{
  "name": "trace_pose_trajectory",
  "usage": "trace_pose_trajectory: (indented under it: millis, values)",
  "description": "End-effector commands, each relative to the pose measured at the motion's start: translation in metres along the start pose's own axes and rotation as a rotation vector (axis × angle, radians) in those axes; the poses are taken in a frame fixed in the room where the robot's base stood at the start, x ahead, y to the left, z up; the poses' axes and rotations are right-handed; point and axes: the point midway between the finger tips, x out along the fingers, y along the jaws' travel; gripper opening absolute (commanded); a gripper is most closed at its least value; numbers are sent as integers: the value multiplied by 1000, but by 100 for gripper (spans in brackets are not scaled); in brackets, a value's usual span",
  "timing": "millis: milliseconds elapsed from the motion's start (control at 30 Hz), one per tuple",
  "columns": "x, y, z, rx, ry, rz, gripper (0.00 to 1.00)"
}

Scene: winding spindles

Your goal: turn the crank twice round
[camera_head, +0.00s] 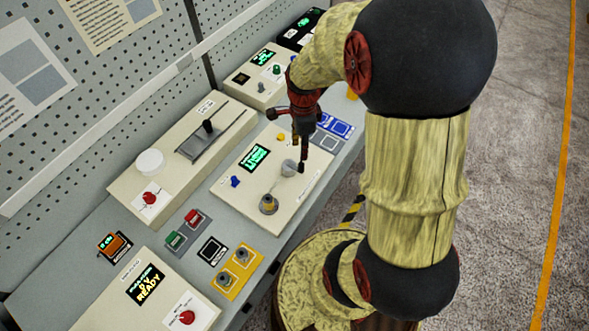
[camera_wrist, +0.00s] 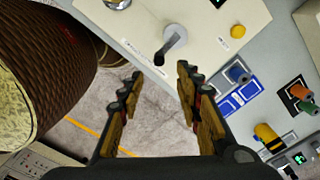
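The crank (camera_head: 289,167) is a grey round hub with a short arm ending in a dark upright handle, on a cream panel (camera_head: 262,205) in the middle of the bench. The wrist view shows the crank (camera_wrist: 176,35) with its arm pointing down-left to the dark handle (camera_wrist: 159,59). My gripper (camera_wrist: 158,76) is open, its two fingers apart and nothing between them. The handle appears just beyond the gap between the fingertips. In the head view my gripper (camera_head: 302,128) hangs above the handle; I cannot tell whether they touch.
The crank panel also has a green display (camera_head: 254,157), a blue knob (camera_head: 235,181), a yellow button (camera_head: 281,137) and a grey round knob (camera_head: 268,204). A slider box (camera_head: 182,145) stands to its left. Blue and white square-marked pads (camera_head: 334,125) lie at the right. Open floor (camera_head: 510,200) lies further right.

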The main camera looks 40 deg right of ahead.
Motion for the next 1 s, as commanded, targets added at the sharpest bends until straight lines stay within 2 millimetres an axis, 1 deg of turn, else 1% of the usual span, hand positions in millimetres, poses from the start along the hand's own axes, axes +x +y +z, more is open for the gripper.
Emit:
trace_pose_trajectory:
  millis: [33, 133, 367, 567, 1000]
  values:
    - [10, -1, 0, 0, 0, -4, 35]
    - [21, -4, 0, -22, -1, -13, 35]
    - [26, -5, 1, -369, 2, -16, 35]
    - [30, -6, 1, -764, 5, -16, 35]
    - [33, -4, 1, -1785, 9, -8, 35]
